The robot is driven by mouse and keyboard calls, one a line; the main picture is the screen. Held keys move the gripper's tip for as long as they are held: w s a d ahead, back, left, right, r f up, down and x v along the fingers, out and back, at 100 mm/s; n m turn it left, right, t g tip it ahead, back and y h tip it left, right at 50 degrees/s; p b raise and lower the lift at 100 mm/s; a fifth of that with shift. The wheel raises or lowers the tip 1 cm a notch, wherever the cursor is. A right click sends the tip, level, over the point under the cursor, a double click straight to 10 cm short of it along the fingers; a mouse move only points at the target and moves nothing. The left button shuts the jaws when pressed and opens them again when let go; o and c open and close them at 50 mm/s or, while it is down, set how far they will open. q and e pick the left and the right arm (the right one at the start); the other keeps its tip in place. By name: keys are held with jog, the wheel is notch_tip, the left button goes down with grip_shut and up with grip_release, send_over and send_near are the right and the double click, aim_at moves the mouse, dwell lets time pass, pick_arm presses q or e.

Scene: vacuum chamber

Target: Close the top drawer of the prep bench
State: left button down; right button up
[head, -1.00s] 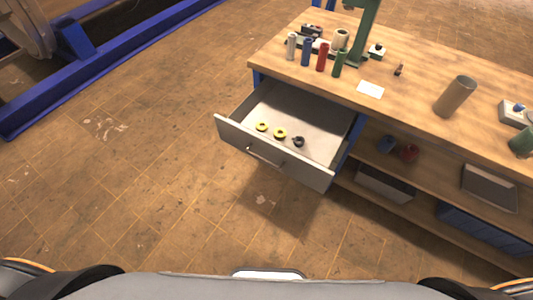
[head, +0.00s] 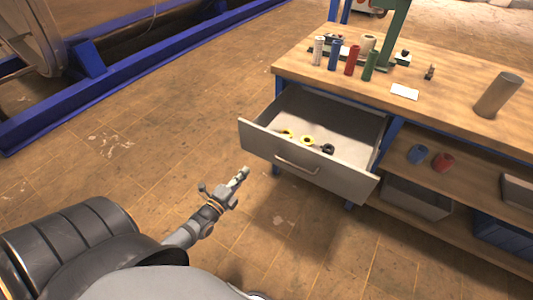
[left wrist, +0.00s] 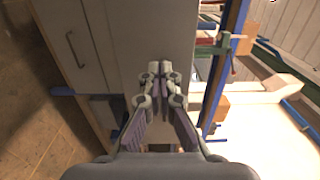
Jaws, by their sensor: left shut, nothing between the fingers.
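The top drawer (head: 340,175) of the prep bench (head: 440,105) is pulled out, its light grey front and bar handle (head: 297,166) facing me. Yellow and black rings lie inside it. My left gripper (head: 243,172) is in front of the drawer, to the left of the handle in the head view, with a visible gap. In the left wrist view the left gripper (left wrist: 158,68) is shut with its fingertips together and nothing between them. Grey panels show beyond it there; I cannot tell which is the drawer front. My right gripper is not in view.
Colored cylinders (head: 351,60), a green stand (head: 394,35), a white card (head: 404,91) and a metal cylinder (head: 497,95) stand or lie on the bench top. A lower shelf holds a blue and a red roll (head: 443,162). A blue frame (head: 130,80) lies at left. The floor between is clear.

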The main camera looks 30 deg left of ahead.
pick_arm(q)
jog(key=b, duration=0.4)
send_near(267, 145)
jog(key=w, duration=0.3)
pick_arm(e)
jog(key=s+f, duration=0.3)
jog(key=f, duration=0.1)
pick_arm(q)
jog(key=shift+w+f+b, duration=0.15)
jog(key=shift+w+b, duration=0.1)
jog(key=shift+w, duration=0.35)
jog(key=shift+w+f+b, duration=0.15)
jog(key=shift+w+b, duration=0.1)
jog(key=shift+w, duration=1)
jog(key=shift+w+r, duration=0.1)
jog(key=shift+r, duration=0.05)
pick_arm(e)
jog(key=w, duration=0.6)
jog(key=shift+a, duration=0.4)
pick_arm(q)
jog(key=shift+r, duration=0.1)
